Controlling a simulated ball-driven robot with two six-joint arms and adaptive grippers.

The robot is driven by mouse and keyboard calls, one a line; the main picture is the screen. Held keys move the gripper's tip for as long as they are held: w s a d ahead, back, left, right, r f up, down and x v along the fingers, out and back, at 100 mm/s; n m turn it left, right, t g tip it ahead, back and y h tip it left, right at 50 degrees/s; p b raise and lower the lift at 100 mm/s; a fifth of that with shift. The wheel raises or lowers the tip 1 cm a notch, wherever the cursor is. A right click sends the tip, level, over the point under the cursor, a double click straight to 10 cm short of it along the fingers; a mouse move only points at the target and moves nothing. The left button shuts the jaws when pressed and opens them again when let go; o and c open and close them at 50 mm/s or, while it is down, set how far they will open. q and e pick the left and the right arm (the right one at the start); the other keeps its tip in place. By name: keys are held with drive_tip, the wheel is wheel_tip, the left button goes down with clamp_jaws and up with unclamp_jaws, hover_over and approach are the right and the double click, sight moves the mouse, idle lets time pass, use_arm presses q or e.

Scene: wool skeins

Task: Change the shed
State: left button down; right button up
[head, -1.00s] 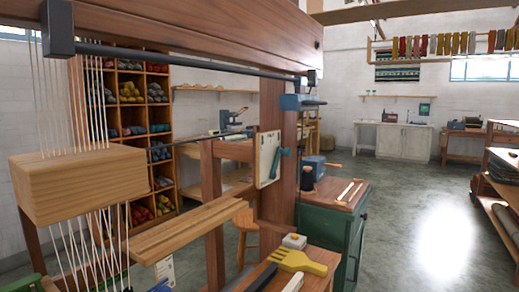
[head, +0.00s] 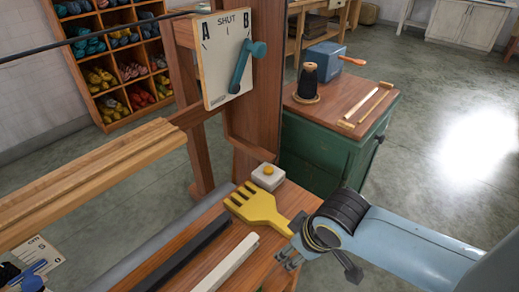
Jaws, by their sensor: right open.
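The shed control is a cream plate (head: 214,76) marked A, SHUT and B, fixed to the wooden loom post. Its teal lever (head: 247,66) tilts up and right, with its knob beside the B. My right gripper (head: 322,245) is open at the lower right, below and right of the plate and well apart from the lever. It is in front of the handle end of a yellow comb (head: 258,207) and hides part of it; whether they touch I cannot tell.
A white block with a yellow button (head: 268,176) stands behind the comb. A black bar (head: 188,256) and a white bar (head: 226,264) lie on the wooden bench. A wooden beam (head: 95,178) crosses at left. A green cabinet (head: 318,149) carries a dark cone (head: 308,86).

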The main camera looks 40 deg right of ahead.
drive_tip(key=w+d+r+t, duration=0.3)
drive_tip(key=w+r+t, duration=0.3)
drive_tip(key=w, duration=0.4)
drive_tip(key=t+y+p, duration=0.2)
drive_tip(key=t+y, duration=0.1)
drive_tip(key=t, duration=1)
approach(262, 54)
drive_tip(key=r, duration=0.1)
drive_tip(key=shift+g, duration=0.3)
drive_tip(key=x, duration=1)
drive_tip(key=shift+w, duration=0.35)
clamp_jaws()
